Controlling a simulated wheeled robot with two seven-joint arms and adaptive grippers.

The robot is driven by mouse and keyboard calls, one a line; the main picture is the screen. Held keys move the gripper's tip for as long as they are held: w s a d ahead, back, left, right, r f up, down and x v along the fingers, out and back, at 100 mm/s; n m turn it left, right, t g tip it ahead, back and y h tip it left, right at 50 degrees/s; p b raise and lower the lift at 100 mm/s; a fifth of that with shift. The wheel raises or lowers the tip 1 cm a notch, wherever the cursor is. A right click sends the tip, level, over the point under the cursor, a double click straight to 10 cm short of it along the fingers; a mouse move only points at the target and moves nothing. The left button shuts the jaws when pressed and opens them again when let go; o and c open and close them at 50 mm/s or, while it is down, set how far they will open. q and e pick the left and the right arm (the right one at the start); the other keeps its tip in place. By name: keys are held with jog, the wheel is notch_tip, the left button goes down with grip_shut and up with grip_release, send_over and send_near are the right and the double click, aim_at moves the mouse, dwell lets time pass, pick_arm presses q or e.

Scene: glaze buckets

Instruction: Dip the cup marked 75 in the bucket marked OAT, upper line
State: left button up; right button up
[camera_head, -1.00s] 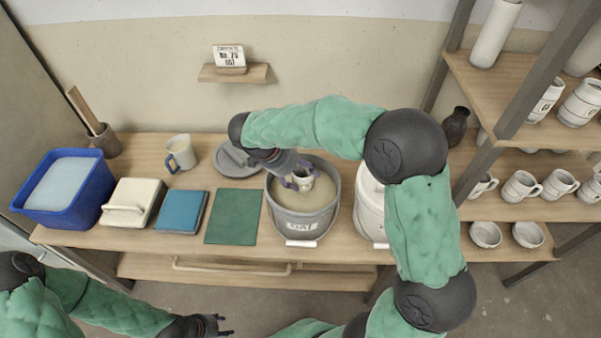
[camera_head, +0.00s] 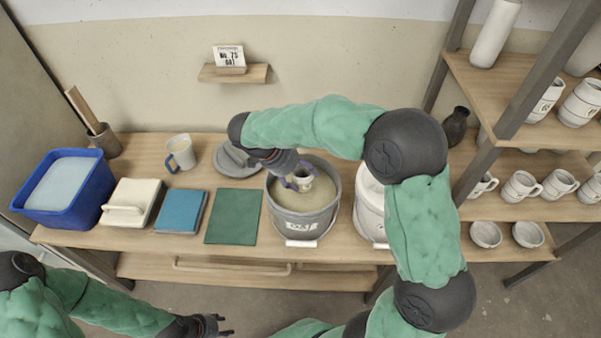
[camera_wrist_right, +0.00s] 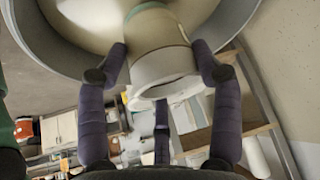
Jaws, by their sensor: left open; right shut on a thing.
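The grey bucket (camera_head: 303,222) stands on the bench, and its front label reads OAT. Cream-coloured glaze (camera_head: 325,199) shows inside. My right gripper (camera_head: 297,180) is over the bucket's mouth, shut on a pale cup (camera_head: 303,182). In the right wrist view the fingers grip both sides of the cup (camera_wrist_right: 158,50), with the glaze beyond it. I cannot read the cup's mark or tell how deep it sits. My left gripper (camera_head: 222,325) is open and empty, low in front of the bench.
A card (camera_head: 229,57) on a small wall shelf appears to read No. 75, OAT. A white bucket (camera_head: 369,208) stands right of the grey one, partly behind my arm. A lid (camera_head: 235,160), jug (camera_head: 181,152), green mat (camera_head: 233,217) and blue tub (camera_head: 62,190) lie left. A cup rack stands right.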

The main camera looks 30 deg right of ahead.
jog(key=shift+r, duration=0.1)
notch_tip(320, 180, up, 8)
jog(key=p, duration=0.4)
jog(key=shift+f, duration=0.25)
